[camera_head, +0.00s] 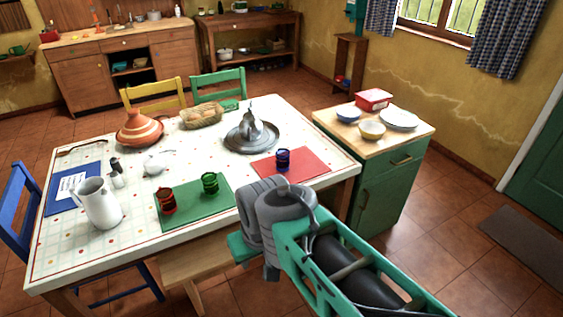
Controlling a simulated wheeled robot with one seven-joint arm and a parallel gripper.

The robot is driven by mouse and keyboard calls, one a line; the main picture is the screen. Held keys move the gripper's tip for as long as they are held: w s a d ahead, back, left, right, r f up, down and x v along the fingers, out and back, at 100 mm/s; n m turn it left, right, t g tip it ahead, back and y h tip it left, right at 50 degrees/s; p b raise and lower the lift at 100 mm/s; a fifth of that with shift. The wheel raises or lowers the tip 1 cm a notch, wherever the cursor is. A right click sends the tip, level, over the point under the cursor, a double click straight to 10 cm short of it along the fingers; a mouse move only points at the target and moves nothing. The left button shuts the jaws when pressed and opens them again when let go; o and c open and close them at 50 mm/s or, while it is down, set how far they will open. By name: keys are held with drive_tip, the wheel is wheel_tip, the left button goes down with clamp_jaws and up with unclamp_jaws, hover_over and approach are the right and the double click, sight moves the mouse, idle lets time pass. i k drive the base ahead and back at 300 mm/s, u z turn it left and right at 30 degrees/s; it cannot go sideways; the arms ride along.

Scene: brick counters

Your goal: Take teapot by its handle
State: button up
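A grey metallic pot (252,130), which looks like a teapot, stands on a round grey tray (239,147) at the back right of the table. Its handle is too small to make out clearly. A small white pot (155,163) with a spout-like side stands left of the table's middle; it may also be a teapot. My green and grey arm is in the right foreground, in front of the table's near right corner and apart from both pots. No gripper fingers show.
The table (70,248) also bears a white pitcher (101,205), an orange tagine (138,132), a bread basket (201,117), red (166,202), green (210,184) and blue (283,160) cups. A green cabinet (385,192) with bowls stands to the right. Chairs flank the table.

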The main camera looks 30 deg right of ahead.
sight(251, 128)
drive_tip(key=z, duration=2.25)
drive_tip(key=i, duration=2.25)
drive_tip(key=u, duration=4.1)
drive_tip(key=i, duration=0.45)
drive_tip(key=z, duration=0.1)
